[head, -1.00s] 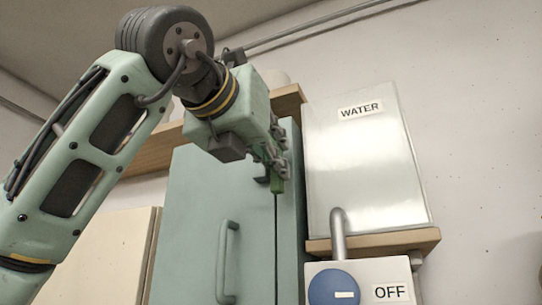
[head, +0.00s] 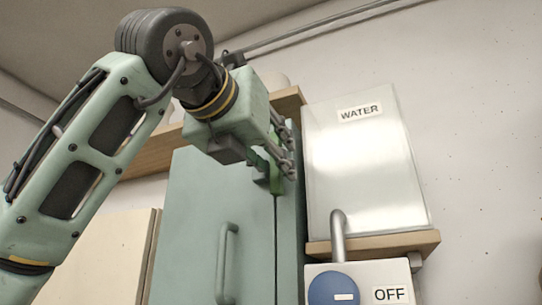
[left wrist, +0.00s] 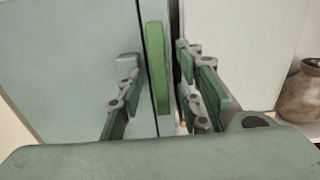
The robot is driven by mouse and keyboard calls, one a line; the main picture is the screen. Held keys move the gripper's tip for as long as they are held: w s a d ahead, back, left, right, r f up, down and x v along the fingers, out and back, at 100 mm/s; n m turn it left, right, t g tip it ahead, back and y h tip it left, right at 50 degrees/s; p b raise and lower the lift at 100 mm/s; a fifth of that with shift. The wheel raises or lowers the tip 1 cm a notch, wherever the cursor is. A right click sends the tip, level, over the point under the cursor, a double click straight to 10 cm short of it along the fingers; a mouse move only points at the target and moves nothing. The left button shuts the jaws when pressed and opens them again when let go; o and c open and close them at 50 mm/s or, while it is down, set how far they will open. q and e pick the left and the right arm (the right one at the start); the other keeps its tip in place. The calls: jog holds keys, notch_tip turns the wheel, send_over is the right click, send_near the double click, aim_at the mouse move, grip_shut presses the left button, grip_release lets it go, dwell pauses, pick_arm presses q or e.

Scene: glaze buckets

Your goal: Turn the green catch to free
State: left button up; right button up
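The green catch (left wrist: 157,66) is a bar on the front of the pale teal cabinet (head: 195,205), near the door's right edge. It stands close to upright in the left wrist view, beside the dark door seam. In the head view it is mostly hidden by my left gripper (head: 277,164), with a bit of green (head: 278,186) showing below. My left gripper also shows in the left wrist view (left wrist: 158,72). Its fingers are apart, one on each side of the catch in the picture, with gaps showing. I cannot tell whether either finger touches it. My right gripper is out of view.
A door handle (head: 226,262) sits lower on the cabinet. To the right are a panel marked WATER (head: 362,165) on a wooden shelf (head: 375,245) and a blue dial (head: 333,290) beside an OFF label. A brown jar (left wrist: 301,92) stands at right in the left wrist view.

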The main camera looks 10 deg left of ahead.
pick_arm(q)
jog(key=s+a, duration=0.2)
jog(key=s, duration=0.9)
jog(key=shift+s+a, duration=0.15)
jog(key=shift+s, duration=0.2)
